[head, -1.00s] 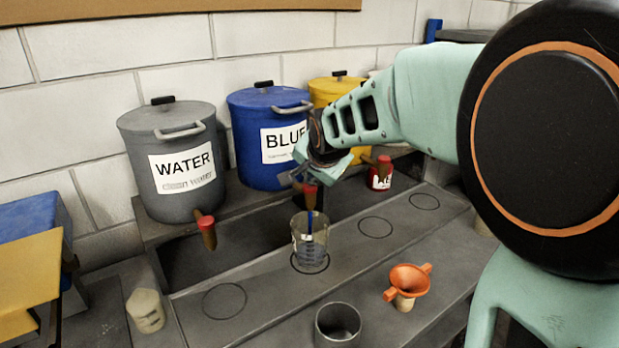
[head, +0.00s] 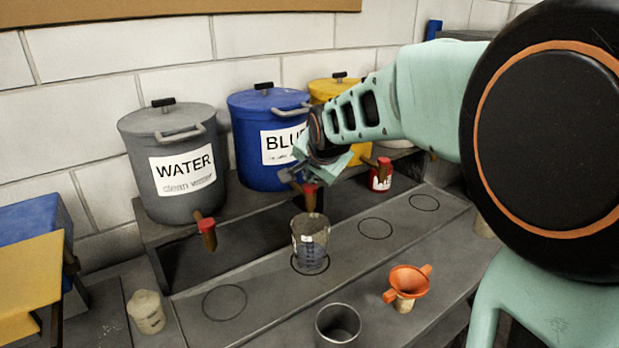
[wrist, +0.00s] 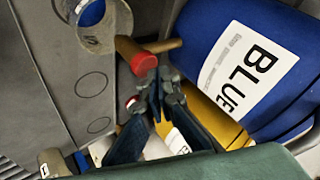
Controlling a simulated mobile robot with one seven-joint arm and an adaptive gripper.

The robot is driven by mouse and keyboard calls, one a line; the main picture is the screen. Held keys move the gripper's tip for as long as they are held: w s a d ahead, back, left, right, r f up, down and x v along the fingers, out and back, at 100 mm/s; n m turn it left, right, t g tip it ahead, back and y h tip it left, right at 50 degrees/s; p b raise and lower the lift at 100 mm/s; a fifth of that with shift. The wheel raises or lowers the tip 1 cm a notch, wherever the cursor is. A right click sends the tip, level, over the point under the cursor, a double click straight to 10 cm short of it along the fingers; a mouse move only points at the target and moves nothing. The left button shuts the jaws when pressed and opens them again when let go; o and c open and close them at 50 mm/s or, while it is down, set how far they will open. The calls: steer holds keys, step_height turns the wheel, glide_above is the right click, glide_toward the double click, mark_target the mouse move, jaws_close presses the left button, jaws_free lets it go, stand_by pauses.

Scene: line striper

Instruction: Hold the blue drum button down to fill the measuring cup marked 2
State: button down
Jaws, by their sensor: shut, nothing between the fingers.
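The blue drum (head: 258,165) stands on the back shelf with a "BLUE" label. Its tap has a red button (head: 309,188), which also shows in the wrist view (wrist: 143,64). My gripper (head: 292,177) is shut and empty, with its fingertips close beside the red button; I cannot tell whether they touch it. The fingertips also show in the wrist view (wrist: 161,80). A clear measuring cup (head: 310,243) stands upright on a ring mark below the tap, with blue at its bottom in the wrist view (wrist: 92,14). Its small mark is too small to read. No stream shows.
A grey water drum (head: 172,130) with its own tap stands left, a yellow drum (head: 330,88) and a red container (head: 380,178) right. An orange funnel (head: 408,281) and a metal cup (head: 338,324) stand in front. Empty ring marks lie along the ledge.

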mark_target(311, 187)
steer(key=shift+r, duration=0.4)
steer(key=shift+r+p, duration=1.55)
steer(key=shift+r, duration=1)
